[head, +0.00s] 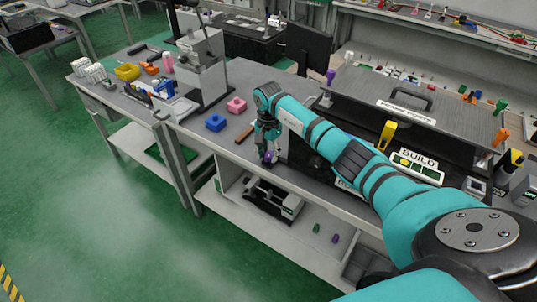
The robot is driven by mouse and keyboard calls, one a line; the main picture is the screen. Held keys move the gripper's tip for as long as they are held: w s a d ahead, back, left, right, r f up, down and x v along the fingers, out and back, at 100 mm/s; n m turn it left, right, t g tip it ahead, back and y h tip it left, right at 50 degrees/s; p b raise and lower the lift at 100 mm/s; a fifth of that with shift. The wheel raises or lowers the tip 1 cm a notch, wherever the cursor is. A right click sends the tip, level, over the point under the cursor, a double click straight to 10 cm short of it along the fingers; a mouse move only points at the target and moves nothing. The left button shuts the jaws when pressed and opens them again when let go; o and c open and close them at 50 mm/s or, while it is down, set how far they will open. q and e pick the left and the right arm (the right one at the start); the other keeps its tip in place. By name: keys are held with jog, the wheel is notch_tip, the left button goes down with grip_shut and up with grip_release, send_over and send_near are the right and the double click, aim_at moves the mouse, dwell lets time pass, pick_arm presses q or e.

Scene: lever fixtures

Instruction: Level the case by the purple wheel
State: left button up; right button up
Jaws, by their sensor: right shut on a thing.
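My right gripper (268,152) points down at the front edge of the bench, its fingers shut on a small purple part (270,158). The fingers hide most of this part, so I cannot tell its full shape. It looks like the purple wheel. A wide grey case-like box with a dark handle (410,97) and a white label stands on the bench to the right, partly behind my right arm. My left gripper is not in view.
A blue block (215,122) and a pink block (236,105) lie left of my gripper. A grey machine (200,65) stands behind them. A yellow upright piece (387,135) and a BUILD sign (417,162) are at the right. A lower shelf holds a black-and-white device (272,198).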

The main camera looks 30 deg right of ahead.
jog(key=m+b, duration=0.2)
jog(key=shift+w+d+f+b, duration=0.1)
jog(key=shift+f+b, duration=0.1)
jog(key=shift+b, duration=0.2)
jog(key=shift+m+b, duration=0.3)
jog(key=shift+m, duration=0.2)
jog(key=shift+r+m+b, duration=0.15)
jog(key=shift+m+b, duration=0.2)
jog(key=shift+m, duration=0.55)
jog(key=m+b, duration=0.1)
jog(key=m, duration=0.2)
jog(key=shift+m, duration=0.3)
jog(key=m, duration=0.5)
jog(key=shift+w+r, duration=0.1)
jog(key=m, duration=0.5)
jog(key=shift+w+m, duration=0.1)
jog(key=shift+m, duration=0.4)
jog(key=o, duration=1.1)
